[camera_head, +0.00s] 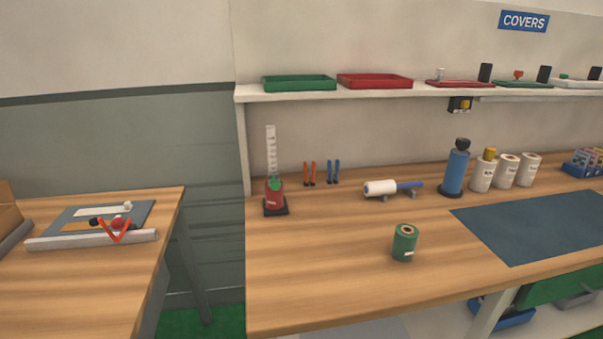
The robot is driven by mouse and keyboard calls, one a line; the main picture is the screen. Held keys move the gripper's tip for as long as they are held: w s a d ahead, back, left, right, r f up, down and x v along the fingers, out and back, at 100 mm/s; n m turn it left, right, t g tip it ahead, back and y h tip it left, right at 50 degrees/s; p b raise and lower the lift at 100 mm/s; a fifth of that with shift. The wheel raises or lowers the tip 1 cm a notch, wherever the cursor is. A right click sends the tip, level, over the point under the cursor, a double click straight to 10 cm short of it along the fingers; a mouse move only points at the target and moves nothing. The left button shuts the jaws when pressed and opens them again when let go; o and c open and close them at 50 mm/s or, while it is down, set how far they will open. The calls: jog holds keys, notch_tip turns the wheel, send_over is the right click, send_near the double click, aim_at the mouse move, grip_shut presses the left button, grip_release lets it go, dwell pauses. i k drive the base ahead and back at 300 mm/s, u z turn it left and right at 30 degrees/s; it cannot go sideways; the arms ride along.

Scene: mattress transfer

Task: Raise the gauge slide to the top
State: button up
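What looks like the gauge stands upright at the back left of the workbench. It has a white upright scale (271,145) with dark marks and a black base (275,209). A red part (275,194) with a green piece (274,182) sits low at the foot of the scale. I take one of these low parts as the slide, but cannot tell which. The upper scale is bare. My gripper is not in view.
Red pliers (309,174) and blue pliers (333,172) stand right of the gauge. A green roll (404,243) stands near the front of the workbench (310,290). A shelf (330,92) with trays hangs above. A gap separates the left table (75,295).

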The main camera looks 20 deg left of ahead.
aim_at(274, 180)
jog(key=u, duration=0.35)
jog(key=i, duration=0.9)
jog(key=u, duration=0.65)
